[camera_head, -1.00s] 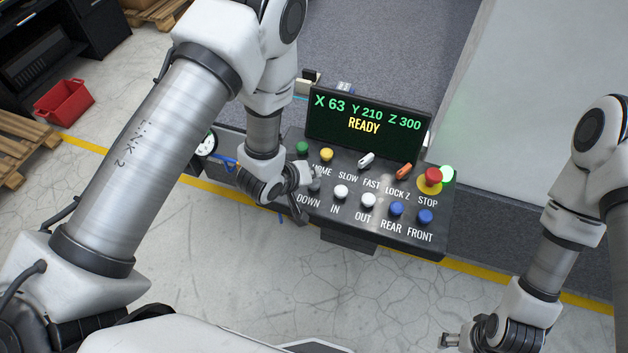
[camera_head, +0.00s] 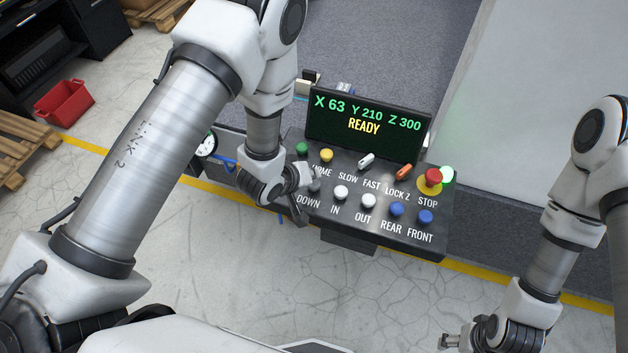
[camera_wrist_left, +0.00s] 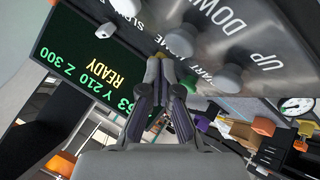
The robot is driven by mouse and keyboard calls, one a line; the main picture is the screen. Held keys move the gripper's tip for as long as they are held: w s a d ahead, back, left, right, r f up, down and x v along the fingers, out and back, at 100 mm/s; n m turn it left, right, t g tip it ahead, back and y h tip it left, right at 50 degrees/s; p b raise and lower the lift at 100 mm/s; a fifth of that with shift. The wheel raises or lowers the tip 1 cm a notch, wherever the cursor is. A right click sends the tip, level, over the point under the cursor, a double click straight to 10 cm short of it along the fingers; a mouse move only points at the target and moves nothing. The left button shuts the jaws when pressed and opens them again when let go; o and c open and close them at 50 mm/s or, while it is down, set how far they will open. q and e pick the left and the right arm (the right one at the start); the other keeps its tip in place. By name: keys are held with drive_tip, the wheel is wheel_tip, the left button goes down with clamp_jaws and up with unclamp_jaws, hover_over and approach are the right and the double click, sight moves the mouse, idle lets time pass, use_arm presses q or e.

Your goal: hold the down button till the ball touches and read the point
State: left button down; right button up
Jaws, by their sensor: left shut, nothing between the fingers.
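The control panel (camera_head: 400,235) carries labelled buttons and a display (camera_head: 365,128) reading X 63, Y 210, Z 300 and READY. The grey DOWN button (camera_head: 314,186) is partly beside my left gripper (camera_head: 304,180) at the panel's left end. In the left wrist view, the DOWN button (camera_wrist_left: 202,30) and the UP button (camera_wrist_left: 230,78) stand on the panel. My left gripper (camera_wrist_left: 166,70) is shut and empty close over the panel face; contact with a button cannot be told. My right gripper (camera_head: 447,341) is at the bottom right, away from the panel. No ball is visible.
A red stop button (camera_head: 433,176) and a lit green lamp (camera_head: 447,174) are at the panel's right end. White, blue, green and yellow buttons crowd the panel. A dial gauge (camera_head: 206,146) is left of it. A red bin (camera_head: 64,102) lies on the floor.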

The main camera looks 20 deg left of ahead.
use_arm(q)
drive_tip(key=shift+f, duration=0.4)
drive_tip(key=shift+f+b, duration=0.5)
idle(7.1)
